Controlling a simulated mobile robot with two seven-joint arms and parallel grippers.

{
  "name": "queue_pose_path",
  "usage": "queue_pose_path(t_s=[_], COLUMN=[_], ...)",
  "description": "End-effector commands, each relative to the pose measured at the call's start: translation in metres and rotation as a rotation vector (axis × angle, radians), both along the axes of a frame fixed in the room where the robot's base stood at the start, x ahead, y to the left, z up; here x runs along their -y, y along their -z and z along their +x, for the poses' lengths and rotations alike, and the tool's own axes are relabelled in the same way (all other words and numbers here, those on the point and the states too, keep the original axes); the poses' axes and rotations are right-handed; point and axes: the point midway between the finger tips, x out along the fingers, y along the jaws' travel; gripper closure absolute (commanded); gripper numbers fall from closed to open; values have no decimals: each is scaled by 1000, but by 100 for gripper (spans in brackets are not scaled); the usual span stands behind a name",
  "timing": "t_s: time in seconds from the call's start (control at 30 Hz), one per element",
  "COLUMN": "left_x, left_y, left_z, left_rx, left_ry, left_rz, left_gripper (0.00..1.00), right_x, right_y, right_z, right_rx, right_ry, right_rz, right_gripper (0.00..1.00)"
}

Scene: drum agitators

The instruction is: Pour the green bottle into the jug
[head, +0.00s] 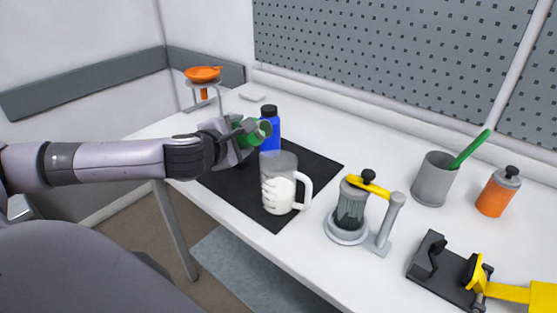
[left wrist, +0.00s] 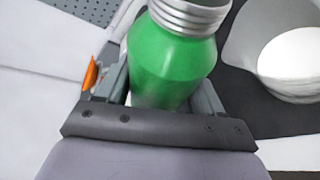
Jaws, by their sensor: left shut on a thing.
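The green bottle (head: 250,137) is held in my left gripper (head: 240,135), which is shut on it. In the head view the bottle is tilted, its open mouth pointing right and towards the jug. The left wrist view shows its green body (left wrist: 172,65) between the fingers and a bare threaded neck with no cap. The jug (head: 279,184), clear-walled with a white handle, stands upright on the black mat (head: 238,188), below and right of the bottle. White contents fill its lower part; they also show inside the jug in the left wrist view (left wrist: 292,58). My right gripper is not in view.
A blue bottle (head: 270,127) with a black cap stands close behind the green one. Right of the jug are a clamped glass vessel (head: 350,207), a grey cup (head: 433,181) with a green stick, and an orange bottle (head: 494,196). An orange funnel (head: 203,74) stands at back left.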

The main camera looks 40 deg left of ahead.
Motion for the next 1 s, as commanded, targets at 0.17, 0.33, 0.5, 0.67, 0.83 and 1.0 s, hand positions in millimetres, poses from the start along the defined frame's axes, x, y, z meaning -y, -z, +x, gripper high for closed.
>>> queue_pose_path(t_s=[0.17, 0.33, 0.5, 0.67, 0.83, 1.0], left_x=[0, 0, 0, 1, 1, 2], left_y=[-3, -4, -5, -5, -5, -5], left_z=[0, -1, -2, -2, -3, -4], left_rx=[3, 4, 4, 4, 4, 5], left_ry=[1, 2, 0, 1, 2, 2], left_rz=[17, 32, 47, 61, 75, 91], left_gripper=[74, 74, 74, 74, 74, 74], right_x=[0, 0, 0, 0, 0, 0], right_y=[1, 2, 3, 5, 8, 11], right_z=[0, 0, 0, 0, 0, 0], right_rx=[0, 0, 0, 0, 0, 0], right_ry=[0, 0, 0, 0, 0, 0], right_rz=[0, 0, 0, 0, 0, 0], right_gripper=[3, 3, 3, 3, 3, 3])
